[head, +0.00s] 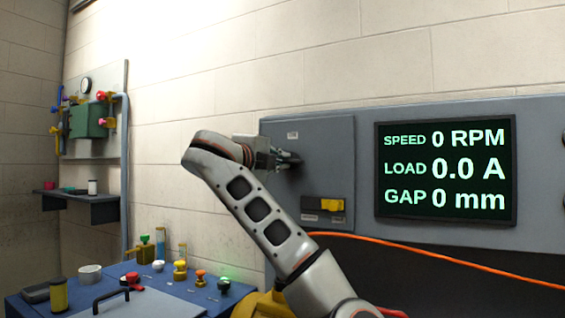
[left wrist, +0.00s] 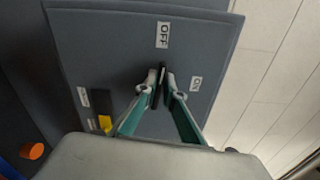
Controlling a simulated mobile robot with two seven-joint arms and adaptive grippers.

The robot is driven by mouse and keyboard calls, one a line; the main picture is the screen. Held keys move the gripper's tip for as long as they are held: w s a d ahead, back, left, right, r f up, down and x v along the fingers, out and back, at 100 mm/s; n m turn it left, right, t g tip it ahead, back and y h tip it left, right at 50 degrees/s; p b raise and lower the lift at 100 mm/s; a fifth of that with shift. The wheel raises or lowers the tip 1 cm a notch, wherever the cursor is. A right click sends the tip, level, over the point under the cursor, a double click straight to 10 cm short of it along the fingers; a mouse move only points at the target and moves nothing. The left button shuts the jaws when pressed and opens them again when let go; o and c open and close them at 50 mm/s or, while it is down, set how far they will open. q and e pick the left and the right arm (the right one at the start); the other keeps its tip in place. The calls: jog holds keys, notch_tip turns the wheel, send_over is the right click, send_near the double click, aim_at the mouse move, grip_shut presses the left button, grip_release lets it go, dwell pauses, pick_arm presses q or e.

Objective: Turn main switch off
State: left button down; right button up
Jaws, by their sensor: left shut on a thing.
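The main switch is on a grey panel box (head: 335,150) on the wall. My left gripper (head: 290,160) is at its face, shut on the dark switch handle (left wrist: 162,75). In the left wrist view the fingertips (left wrist: 161,87) pinch the handle from both sides. The visible part of the handle points roughly towards the OFF label (left wrist: 163,35); the ON label (left wrist: 196,83) is to its right. The fingers hide part of the handle, so its exact angle is hard to tell. My right gripper is not in view.
A yellow latch-like part (head: 331,205) sits low on the panel box. The display (head: 445,172) to the right reads 0 RPM, 0.0 A and 0 mm. An orange cable (head: 430,255) runs below it. A blue bench (head: 160,285) with several small items stands at lower left.

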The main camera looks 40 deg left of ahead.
pick_arm(q)
jog(key=shift+f+n, duration=0.1)
jog(key=shift+n, duration=0.5)
jog(key=c, duration=2.2)
grip_release()
jog(key=shift+o, duration=0.2)
jog(key=v, duration=1.2)
